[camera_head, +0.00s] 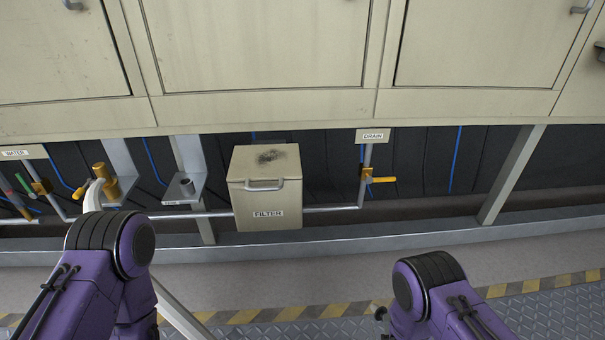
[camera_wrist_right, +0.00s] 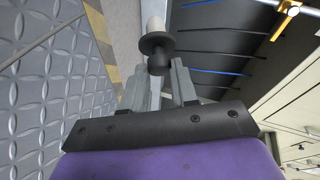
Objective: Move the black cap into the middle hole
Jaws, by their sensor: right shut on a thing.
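The black cap (camera_wrist_right: 157,43) shows in the right wrist view as a dark flanged piece with a narrower dark neck. My right gripper (camera_wrist_right: 160,75) is shut on the cap's neck, with a grey finger on each side. In the head view, grey brackets hang under the cabinets. One bracket carries a grey ring with a dark opening (camera_head: 187,184); a brass fitting (camera_head: 100,171) stands on the bracket left of it. I cannot tell which opening is the middle hole. My left gripper is not in view.
A beige FILTER box (camera_head: 265,190) stands right of the brackets. A pipe (camera_head: 330,208) runs low behind it to the DRAIN valve (camera_head: 372,178). Cabinets (camera_head: 255,45) overhang above. A slanted support (camera_head: 512,175) stands at right. The floor in front (camera_head: 300,268) is clear.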

